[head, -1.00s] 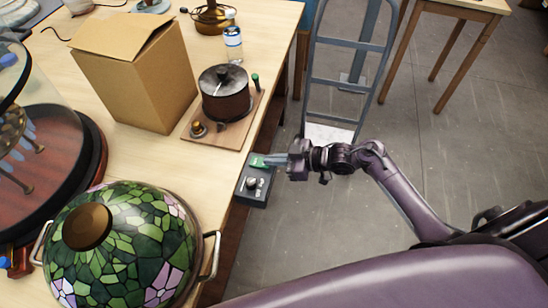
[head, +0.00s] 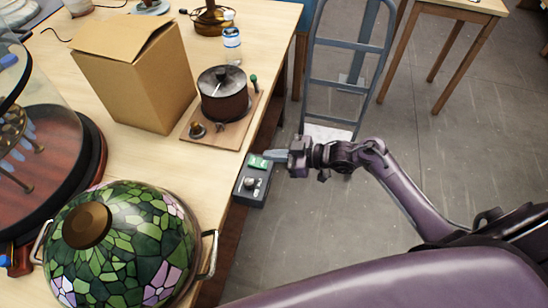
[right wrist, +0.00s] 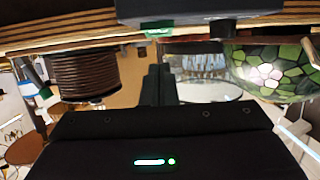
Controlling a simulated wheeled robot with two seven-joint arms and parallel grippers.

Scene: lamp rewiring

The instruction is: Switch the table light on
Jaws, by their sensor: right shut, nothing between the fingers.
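A dark grey switch box (head: 249,194) is at the table's front edge. It has a green rocker (head: 259,162) at its far end and a round knob (head: 251,183) nearer me. In the right wrist view the green rocker (right wrist: 157,32) shows near the top. My right gripper (head: 270,156) is shut and empty, its tips right by the green rocker; I cannot tell whether they touch it. Its dark fingers also show in the right wrist view (right wrist: 157,85). No lit lamp is clear to me. My left gripper is not in view.
A stained-glass shade (head: 135,245) with side handles lies near the front. A wound dark coil on a wooden board (head: 222,136), a cardboard box (head: 135,75) and a bottle (head: 232,45) stand behind.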

